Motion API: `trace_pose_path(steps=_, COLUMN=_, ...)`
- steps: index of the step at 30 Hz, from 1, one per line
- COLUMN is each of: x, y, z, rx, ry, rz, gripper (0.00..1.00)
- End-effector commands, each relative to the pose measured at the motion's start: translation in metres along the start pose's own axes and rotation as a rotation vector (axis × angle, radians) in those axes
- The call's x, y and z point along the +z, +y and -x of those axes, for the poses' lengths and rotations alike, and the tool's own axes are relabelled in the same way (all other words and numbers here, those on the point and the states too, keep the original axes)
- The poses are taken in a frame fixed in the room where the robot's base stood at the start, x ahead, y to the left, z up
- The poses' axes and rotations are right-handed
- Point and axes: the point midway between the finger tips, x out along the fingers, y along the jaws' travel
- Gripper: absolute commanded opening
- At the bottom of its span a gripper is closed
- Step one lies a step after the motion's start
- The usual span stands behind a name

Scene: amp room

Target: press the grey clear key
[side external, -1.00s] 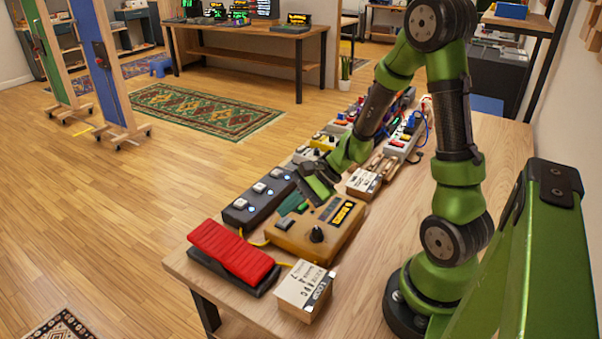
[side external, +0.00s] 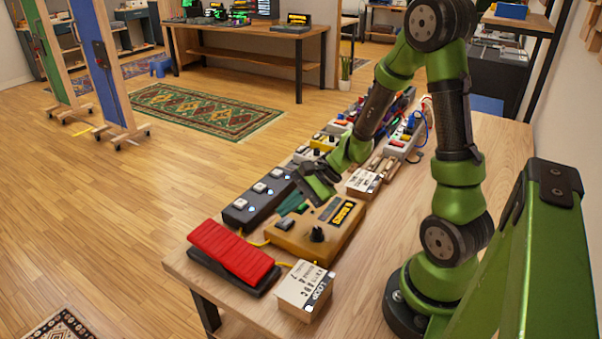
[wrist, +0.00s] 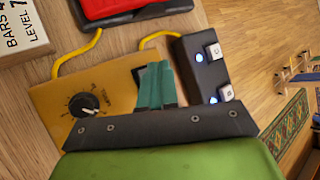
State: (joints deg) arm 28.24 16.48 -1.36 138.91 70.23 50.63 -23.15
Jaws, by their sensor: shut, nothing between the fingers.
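My gripper (side external: 290,205) is shut and empty, its green fingers together and pointing down over the tan-yellow box; in the wrist view the fingers (wrist: 154,84) stand over that box's edge beside the black box. I cannot tell whether they touch anything. The tan-yellow box (side external: 335,232) carries a black knob (wrist: 84,105) and a dark key (side external: 285,224). A dark patch just left of the fingers in the wrist view is mostly hidden. The black box (side external: 240,213) has pale grey-white keys (wrist: 214,52) with blue lights. No key can be read as clear.
A red pedal (side external: 233,250) and a lettered card block (side external: 305,290) sit at the table's near end. Another card block (side external: 363,183) and several devices with cables stand behind the gripper. The wooden table (side external: 400,215) is bare on the right.

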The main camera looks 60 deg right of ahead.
Motion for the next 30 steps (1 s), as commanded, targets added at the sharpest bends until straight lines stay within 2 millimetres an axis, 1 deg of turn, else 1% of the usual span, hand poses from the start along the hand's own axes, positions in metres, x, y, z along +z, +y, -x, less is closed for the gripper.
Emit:
trace_pose_path(steps=10, x=-0.0004, y=0.0005, z=-0.0006, rx=0.000, ry=0.000, rz=0.000, gripper=0.00)
trace_pose_path(steps=18, x=-0.0043, y=0.0047, z=-0.0061, rx=0.001, ry=0.000, rz=0.000, gripper=0.00)
trace_pose_path(steps=30, x=-0.0047, y=0.0047, z=-0.0064, rx=0.000, ry=0.000, rz=0.000, gripper=0.00)
